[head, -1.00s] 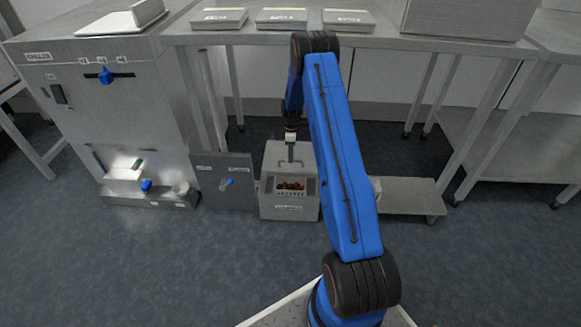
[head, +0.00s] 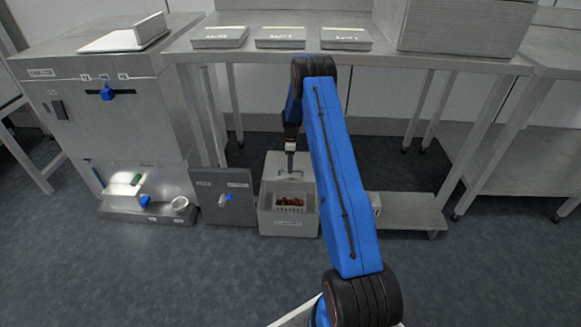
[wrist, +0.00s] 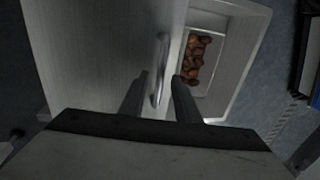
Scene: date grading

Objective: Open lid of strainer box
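The strainer box (head: 289,228) is a grey metal box on the floor under the table. Its lid (head: 272,170) stands raised at the back, so the inside is uncovered. Brown dates (head: 289,202) lie in a light basket inside; they also show in the wrist view (wrist: 194,62). My gripper (head: 290,170) is at the upper part of the lid. In the wrist view, my gripper (wrist: 158,97) has its fingers apart on either side of the lid's handle (wrist: 160,70), with gaps visible. The lid (wrist: 90,50) fills the left of that view.
A grey panel (head: 224,208) with a blue-tipped fitting stands left of the box, beside a large metal machine (head: 120,120). The table (head: 290,57) above carries several flat boxes. A low shelf (head: 408,212) is at the right. The floor in front is clear.

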